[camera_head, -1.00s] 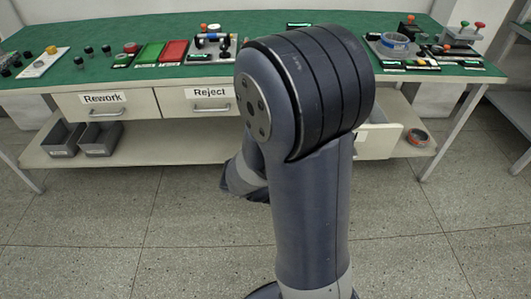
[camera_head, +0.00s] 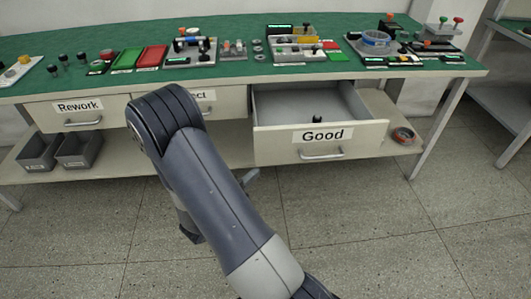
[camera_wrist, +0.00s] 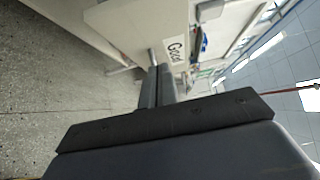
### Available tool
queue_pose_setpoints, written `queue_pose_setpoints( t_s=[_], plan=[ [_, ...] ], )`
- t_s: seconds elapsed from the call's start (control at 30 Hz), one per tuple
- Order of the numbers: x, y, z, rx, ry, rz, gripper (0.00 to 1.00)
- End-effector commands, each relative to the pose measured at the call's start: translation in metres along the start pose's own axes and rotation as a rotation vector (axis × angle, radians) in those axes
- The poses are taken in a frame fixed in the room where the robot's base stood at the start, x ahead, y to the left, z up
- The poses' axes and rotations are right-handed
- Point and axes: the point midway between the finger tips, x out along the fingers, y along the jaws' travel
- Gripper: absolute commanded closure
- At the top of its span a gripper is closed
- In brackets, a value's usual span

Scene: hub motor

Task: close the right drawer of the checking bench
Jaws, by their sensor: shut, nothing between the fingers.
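The right drawer (camera_head: 350,144) of the checking bench, labelled "Good", stands pulled out, with its inside showing. It has a metal bar handle (camera_head: 322,155) on its pale front. A small dark part (camera_head: 317,119) stands inside it. My gripper (camera_head: 252,175) is shut and empty, low and just left of the drawer front, partly hidden behind my arm. In the wrist view, my shut fingers (camera_wrist: 157,82) point toward the drawer front (camera_wrist: 135,25) with its "Good" label. I cannot tell whether they touch it.
The "Rework" drawer (camera_head: 75,113) and the partly covered "Reject" drawer (camera_head: 228,103) look shut. The green bench top (camera_head: 235,74) carries several fixtures. Grey bins (camera_head: 78,151) and a reddish ring (camera_head: 403,135) sit on the lower shelf. The floor in front is clear.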

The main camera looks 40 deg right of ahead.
Motion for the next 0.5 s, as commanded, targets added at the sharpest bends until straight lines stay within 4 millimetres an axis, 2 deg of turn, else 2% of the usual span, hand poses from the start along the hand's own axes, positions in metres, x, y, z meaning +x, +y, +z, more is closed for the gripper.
queue_pose_setpoints(
  t_s=[0.47, 0.5],
  plan=[
    [0.078, 0.001, -0.002, 0.004, 0.007, 0.001, 1.0],
    [0.083, 0.001, 0.003, 0.005, 0.004, 0.0, 1.0]
  ],
)
